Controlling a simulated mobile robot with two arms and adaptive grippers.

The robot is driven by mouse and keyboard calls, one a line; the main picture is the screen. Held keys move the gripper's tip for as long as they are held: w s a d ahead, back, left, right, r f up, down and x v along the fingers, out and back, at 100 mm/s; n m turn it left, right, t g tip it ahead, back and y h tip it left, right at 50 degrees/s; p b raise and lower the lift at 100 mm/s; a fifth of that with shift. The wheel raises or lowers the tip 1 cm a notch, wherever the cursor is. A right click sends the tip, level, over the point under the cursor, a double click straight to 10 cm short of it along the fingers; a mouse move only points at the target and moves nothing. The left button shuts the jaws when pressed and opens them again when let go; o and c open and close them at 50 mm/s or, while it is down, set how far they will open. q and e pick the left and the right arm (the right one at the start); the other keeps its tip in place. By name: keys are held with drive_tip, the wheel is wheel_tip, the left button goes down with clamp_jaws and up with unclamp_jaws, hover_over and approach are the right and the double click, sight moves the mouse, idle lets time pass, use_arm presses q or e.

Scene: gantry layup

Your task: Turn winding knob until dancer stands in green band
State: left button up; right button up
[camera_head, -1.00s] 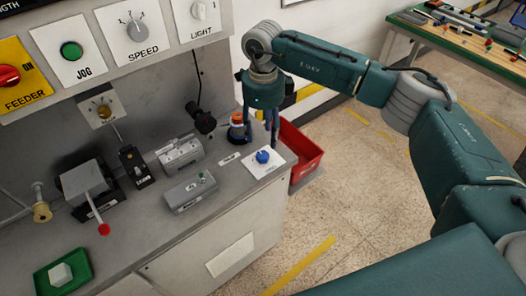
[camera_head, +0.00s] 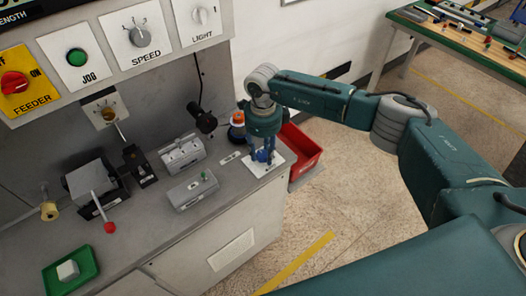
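A blue knob (camera_head: 263,156) sits on a white plate (camera_head: 263,166) at the right end of the grey bench; I take it to be the winding knob. My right gripper (camera_head: 263,157) points down over it, with fingers on both sides of the knob, partly hiding it. I cannot tell whether the fingers press on it. A small dial plate with a brass hub and a thin arm (camera_head: 104,112) is on the back panel; it may be the dancer. No green band can be made out there. My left gripper is not in view.
Two grey blocks, one behind (camera_head: 182,153) and one in front (camera_head: 193,189), stand left of the knob. An orange-topped jar (camera_head: 237,120) is close behind the gripper. A red bin (camera_head: 303,150) stands right of the bench. A green tray (camera_head: 72,272) lies front left.

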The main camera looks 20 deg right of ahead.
drive_tip(key=c, duration=0.5)
drive_tip(key=shift+m, duration=0.4)
drive_tip(key=m+b, duration=0.1)
drive_tip(key=m, duration=0.1)
drive_tip(key=shift+m+b, duration=0.3)
drive_tip(key=shift+b, duration=0.1)
drive_tip(key=m+b, duration=0.1)
drive_tip(key=m, duration=0.2)
drive_tip(key=shift+m, duration=0.3)
drive_tip(key=m+b, duration=0.1)
drive_tip(key=m, duration=0.3)
drive_tip(key=shift+m+b, duration=0.3)
drive_tip(key=shift+a+m+b, duration=0.1)
drive_tip(key=shift+m+b, duration=0.3)
drive_tip(key=shift+m, duration=1.6)
drive_tip(key=shift+c, duration=0.2)
